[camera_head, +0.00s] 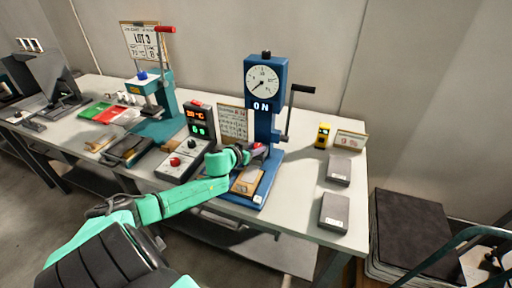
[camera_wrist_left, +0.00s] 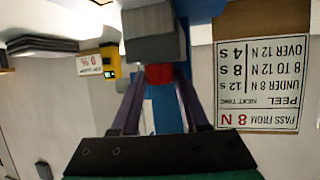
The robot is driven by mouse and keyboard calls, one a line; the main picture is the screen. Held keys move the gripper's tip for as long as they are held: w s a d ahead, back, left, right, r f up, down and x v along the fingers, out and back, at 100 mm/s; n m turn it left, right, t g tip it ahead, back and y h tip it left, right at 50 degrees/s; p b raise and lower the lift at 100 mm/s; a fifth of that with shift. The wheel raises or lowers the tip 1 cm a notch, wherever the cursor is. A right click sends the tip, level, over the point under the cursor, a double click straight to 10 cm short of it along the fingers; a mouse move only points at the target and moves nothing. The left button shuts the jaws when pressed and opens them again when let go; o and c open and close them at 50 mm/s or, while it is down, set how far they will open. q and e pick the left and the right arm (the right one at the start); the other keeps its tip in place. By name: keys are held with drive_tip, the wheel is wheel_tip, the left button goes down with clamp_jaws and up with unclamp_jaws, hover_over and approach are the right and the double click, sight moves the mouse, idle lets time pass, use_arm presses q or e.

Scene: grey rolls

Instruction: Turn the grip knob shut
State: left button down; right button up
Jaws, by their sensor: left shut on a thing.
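A blue test stand (camera_head: 268,125) with a round dial and a "0 N" readout stands on the bench in the head view. A small red knob (camera_head: 258,147) sits low at its front; it also shows in the left wrist view (camera_wrist_left: 158,73), below a grey block (camera_wrist_left: 152,35). My left gripper (camera_head: 252,154) reaches in from the left at the knob. In the left wrist view its two fingers (camera_wrist_left: 157,88) close on the red knob, which they partly hide. The knob's turn angle cannot be read. My right gripper is not in view.
A black crank handle (camera_head: 300,89) juts from the stand's right side. A control box (camera_head: 184,160) and a lit display (camera_head: 200,121) stand left of it. A yellow device (camera_head: 322,136) and grey blocks (camera_head: 334,211) are at right. A printed card (camera_wrist_left: 257,82) is close to the gripper.

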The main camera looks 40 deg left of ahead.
use_arm(q)
drive_tip(key=shift+a+m+h, duration=0.25)
drive_tip(key=shift+m+h, duration=0.65)
drive_tip(key=shift+h, duration=0.1)
drive_tip(key=shift+m+h, duration=0.4)
drive_tip(key=shift+h, duration=0.1)
drive_tip(key=m+h+b, duration=0.2)
drive_tip(key=b, duration=0.1)
drive_tip(key=shift+a+f+m+g+h, duration=0.2)
drive_tip(key=shift+m+g+h, duration=0.1)
drive_tip(key=shift+g+h, duration=0.1)
drive_tip(key=shift+r+m+g+h+b, duration=0.15)
drive_tip(key=shift+m+g+h+b, duration=0.35)
drive_tip(key=shift+b, duration=0.3)
drive_tip(key=shift+c, duration=2)
unclamp_jaws()
drive_tip(key=shift+w, duration=0.1)
